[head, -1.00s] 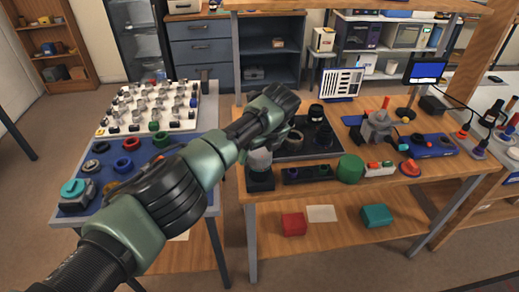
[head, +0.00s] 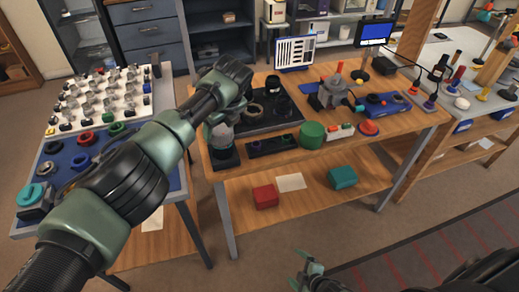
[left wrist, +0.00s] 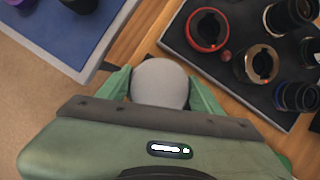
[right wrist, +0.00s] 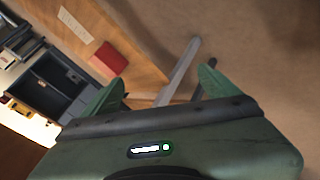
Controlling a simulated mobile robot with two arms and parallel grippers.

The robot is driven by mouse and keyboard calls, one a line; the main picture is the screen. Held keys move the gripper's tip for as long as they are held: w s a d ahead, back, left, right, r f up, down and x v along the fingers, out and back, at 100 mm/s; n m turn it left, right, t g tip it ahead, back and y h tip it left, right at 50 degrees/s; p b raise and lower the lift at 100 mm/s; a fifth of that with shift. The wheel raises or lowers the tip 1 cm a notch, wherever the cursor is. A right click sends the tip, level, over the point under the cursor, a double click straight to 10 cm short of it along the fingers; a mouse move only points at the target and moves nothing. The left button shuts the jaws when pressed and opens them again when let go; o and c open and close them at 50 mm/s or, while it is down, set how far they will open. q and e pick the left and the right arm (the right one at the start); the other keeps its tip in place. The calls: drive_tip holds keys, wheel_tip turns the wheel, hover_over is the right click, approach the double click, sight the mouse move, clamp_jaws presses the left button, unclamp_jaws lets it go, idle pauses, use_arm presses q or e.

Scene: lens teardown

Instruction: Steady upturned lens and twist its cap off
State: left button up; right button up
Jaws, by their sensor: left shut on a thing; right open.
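The upturned lens (head: 222,137) stands at the bench's front left corner on a dark block (head: 224,160). Its round grey-white top (left wrist: 160,82) shows in the left wrist view. My left gripper (head: 218,120) is shut on it from above, with one green finger at each side. The lens below the top is mostly hidden, so I cannot tell where cap and barrel meet. My right gripper (head: 310,268) is low, in front of the bench and apart from it. In the right wrist view it (right wrist: 162,92) is open and empty.
A dark tray (head: 285,122) with rings and lens parts lies behind the lens. A black strip holder (head: 270,147) and a green cylinder (head: 312,134) are to its right. A blue mat (head: 120,150) with rings is on the left table. The lower shelf holds red and teal boxes.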

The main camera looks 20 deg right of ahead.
drive_tip(key=w+a+r+n+t+y, duration=0.3)
drive_tip(key=w+r+n, duration=0.5)
drive_tip(key=w+r, duration=0.35)
drive_tip(key=n+g+y, duration=0.1)
drive_tip(key=n+y, duration=0.9)
drive_tip(key=n, duration=1.6)
approach(223, 147)
drive_tip(key=w+d+f, duration=0.1)
drive_tip(key=w+d, duration=0.1)
drive_tip(key=x, duration=1.2)
drive_tip(key=shift+w+f, duration=0.15)
drive_tip(key=shift+f, duration=0.05)
drive_tip(key=shift+c, duration=0.3)
